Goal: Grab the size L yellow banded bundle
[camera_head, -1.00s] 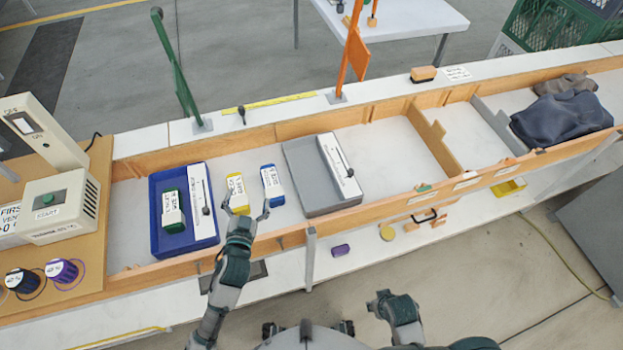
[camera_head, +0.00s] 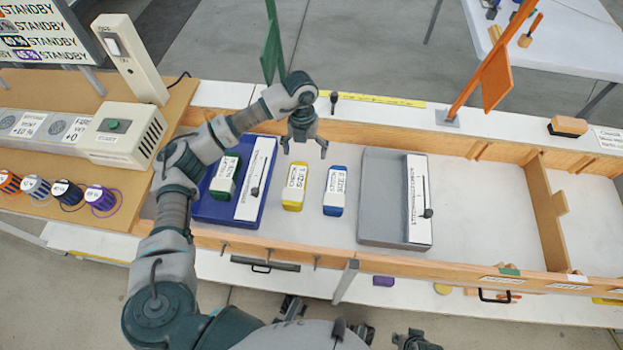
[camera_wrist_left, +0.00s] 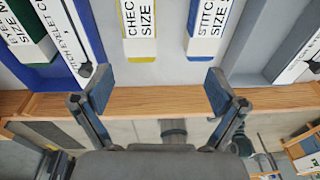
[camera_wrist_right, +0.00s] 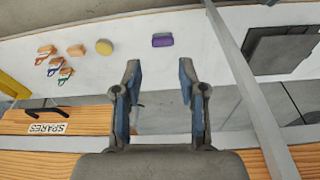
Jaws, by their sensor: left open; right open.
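The yellow-banded bundle (camera_head: 294,187), white-labelled, stands in the wooden trough between the blue tray and a blue-banded bundle (camera_head: 335,191). The left wrist view shows the yellow-banded bundle (camera_wrist_left: 138,30) cut off at the top edge; its label reads "SIZE", the letter out of sight. A green-banded bundle (camera_head: 224,178) lies in the blue tray. My left gripper (camera_head: 305,150) is open and empty, pointing down, raised beyond the yellow and blue bundles in the head view. In the left wrist view its fingers (camera_wrist_left: 158,92) are wide apart. My right gripper (camera_wrist_right: 159,78) is open and empty.
The blue tray (camera_head: 211,210) and a grey tray (camera_head: 381,203) flank the two free-standing bundles. The trough's front wooden rail (camera_head: 300,253) runs along the near side. A green post (camera_head: 272,45) and an orange post (camera_head: 483,80) rise behind. A purple block (camera_wrist_right: 162,40) lies on the lower shelf.

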